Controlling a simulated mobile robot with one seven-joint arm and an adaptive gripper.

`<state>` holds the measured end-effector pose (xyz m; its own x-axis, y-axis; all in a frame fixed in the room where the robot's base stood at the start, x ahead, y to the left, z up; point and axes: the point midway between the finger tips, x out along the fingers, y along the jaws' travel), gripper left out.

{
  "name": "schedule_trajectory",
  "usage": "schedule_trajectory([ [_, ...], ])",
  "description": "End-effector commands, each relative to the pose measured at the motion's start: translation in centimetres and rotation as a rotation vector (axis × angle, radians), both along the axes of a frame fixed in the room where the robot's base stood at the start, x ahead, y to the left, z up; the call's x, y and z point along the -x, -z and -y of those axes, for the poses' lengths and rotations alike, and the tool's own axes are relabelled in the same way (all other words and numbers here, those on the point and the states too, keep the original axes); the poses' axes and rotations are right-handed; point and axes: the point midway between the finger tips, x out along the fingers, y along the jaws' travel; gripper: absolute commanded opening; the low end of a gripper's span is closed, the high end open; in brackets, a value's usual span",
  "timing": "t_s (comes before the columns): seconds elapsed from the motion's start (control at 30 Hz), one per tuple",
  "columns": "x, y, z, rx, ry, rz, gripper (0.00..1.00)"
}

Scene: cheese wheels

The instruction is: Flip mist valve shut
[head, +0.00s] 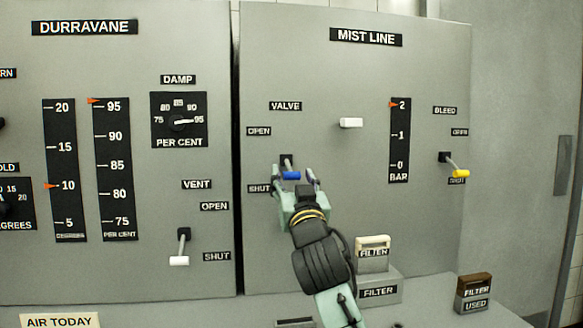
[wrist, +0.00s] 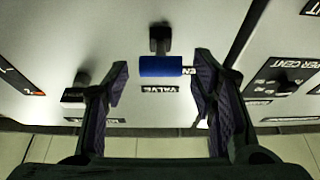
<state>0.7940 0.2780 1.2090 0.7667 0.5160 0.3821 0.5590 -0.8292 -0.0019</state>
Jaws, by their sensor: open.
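The mist valve is a lever with a blue handle (head: 291,175) on the MIST LINE panel, under the VALVE label and beside the OPEN and SHUT labels. In the head view its handle shows a little below its dark pivot, somewhat above the SHUT label's level. My gripper (head: 294,180) is open in front of it, one finger on each side of the handle. In the wrist view, which is upside down, the blue handle (wrist: 160,66) lies between the two fingertips (wrist: 161,76), with gaps on both sides. Contact with the handle is not visible.
A white knob (head: 351,122) and a yellow-handled BLEED lever (head: 460,173) are to the right. A white-handled VENT lever (head: 179,260) is on the left panel. Filter blocks (head: 373,248) and (head: 474,288) stand on the ledge below. The panel above the gripper is clear.

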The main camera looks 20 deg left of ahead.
Motion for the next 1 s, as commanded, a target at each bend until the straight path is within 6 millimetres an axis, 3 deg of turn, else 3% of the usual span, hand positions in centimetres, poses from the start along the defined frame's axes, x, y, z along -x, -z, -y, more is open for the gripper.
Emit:
schedule_trajectory([
  [0.2,-1.5,-0.8,-1.1,0.001,-0.001,0.001,0.52],
  [0.5,-1.7,-0.8,-1.2,0.0,-0.001,0.001,0.52],
  [1.0,-1.6,-0.8,-1.2,0.0,-0.001,0.001,0.19],
])
